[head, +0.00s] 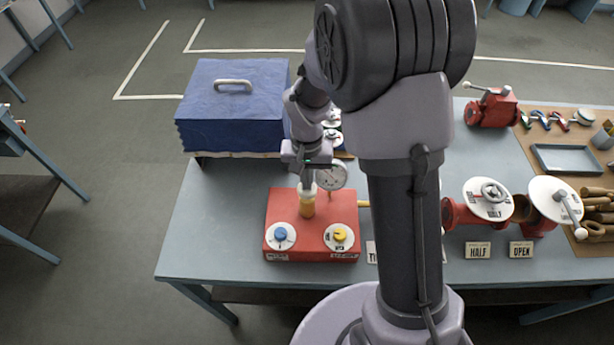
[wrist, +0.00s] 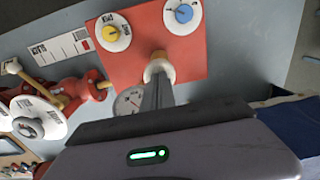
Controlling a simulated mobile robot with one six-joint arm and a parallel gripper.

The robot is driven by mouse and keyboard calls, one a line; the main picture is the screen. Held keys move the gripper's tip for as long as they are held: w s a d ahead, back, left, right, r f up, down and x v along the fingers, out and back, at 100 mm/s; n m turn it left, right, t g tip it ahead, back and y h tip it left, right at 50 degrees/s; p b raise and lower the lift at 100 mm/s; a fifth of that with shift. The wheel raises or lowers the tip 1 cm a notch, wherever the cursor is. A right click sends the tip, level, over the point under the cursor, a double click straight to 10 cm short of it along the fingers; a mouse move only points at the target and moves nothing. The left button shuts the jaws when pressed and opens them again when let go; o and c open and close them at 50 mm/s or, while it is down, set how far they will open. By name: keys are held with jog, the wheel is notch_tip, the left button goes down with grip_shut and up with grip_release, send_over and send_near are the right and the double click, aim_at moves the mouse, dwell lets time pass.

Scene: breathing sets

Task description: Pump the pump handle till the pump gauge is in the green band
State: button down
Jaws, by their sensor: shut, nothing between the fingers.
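A red box (head: 285,207) stands on the blue-grey table, with a blue knob and a yellow knob on white dials near its front. A pale-topped amber post (head: 307,204), apparently the pump handle, rises from it; its pale top (wrist: 159,69) shows in the wrist view. My gripper (head: 306,184) is shut and empty, pointing down with its fingertips at the post's top; I cannot tell whether they touch. A round white gauge (head: 331,176) stands just right of my gripper. It is partly hidden in the wrist view (wrist: 129,101). Its needle and bands are too small to read.
A blue box (head: 233,105) with a grey handle stands behind left. Red valves with white dials (head: 488,198) and cards reading HALF (head: 478,251) and OPEN (head: 521,250) are at the right. My arm hides the table's middle. The table's left front corner is clear.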

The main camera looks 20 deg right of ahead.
jog(key=shift+s+f, duration=0.2)
jog(key=shift+s, duration=0.15)
jog(key=shift+w+f, duration=0.1)
jog(key=shift+w, duration=0.05)
notch_tip(320, 180, up, 14)
jog(key=p, duration=0.3)
jog(key=shift+w+r+p, duration=0.2)
jog(key=shift+r+p, duration=0.05)
jog(key=shift+p, duration=0.1)
